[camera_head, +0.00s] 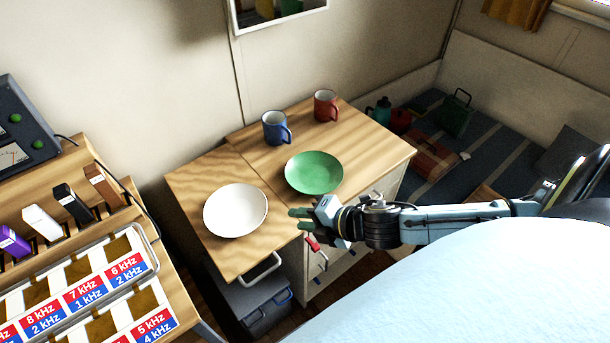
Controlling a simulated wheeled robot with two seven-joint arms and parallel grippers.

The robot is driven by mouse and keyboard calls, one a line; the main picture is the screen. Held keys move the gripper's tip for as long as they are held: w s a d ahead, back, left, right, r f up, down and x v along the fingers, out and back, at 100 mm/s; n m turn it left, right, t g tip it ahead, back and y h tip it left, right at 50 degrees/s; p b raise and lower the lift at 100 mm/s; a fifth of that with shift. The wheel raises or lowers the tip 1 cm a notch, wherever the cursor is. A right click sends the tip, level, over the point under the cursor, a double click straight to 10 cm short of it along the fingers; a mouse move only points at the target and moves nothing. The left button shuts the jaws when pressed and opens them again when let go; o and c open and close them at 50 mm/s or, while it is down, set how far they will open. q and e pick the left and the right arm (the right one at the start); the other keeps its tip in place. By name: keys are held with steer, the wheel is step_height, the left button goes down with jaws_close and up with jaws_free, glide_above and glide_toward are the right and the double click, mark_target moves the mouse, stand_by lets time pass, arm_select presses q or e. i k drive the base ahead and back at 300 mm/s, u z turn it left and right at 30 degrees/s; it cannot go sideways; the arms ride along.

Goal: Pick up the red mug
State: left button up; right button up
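The red mug (325,106) stands upright near the back edge of the wooden cabinet top, its handle toward the right. A blue mug (276,128) stands to its left and a little nearer. My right gripper (295,219) is in front of the green plate, near the cabinet's front edge, well short of the red mug. Its two dark fingers point left and stand apart, with nothing seen between them. My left gripper is not in view.
A labelled rack (75,285) stands at left. A bunk with a green canister (456,117) is at right.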

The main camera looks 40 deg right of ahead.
mark_target(328, 109)
steer(key=z, duration=1.35)
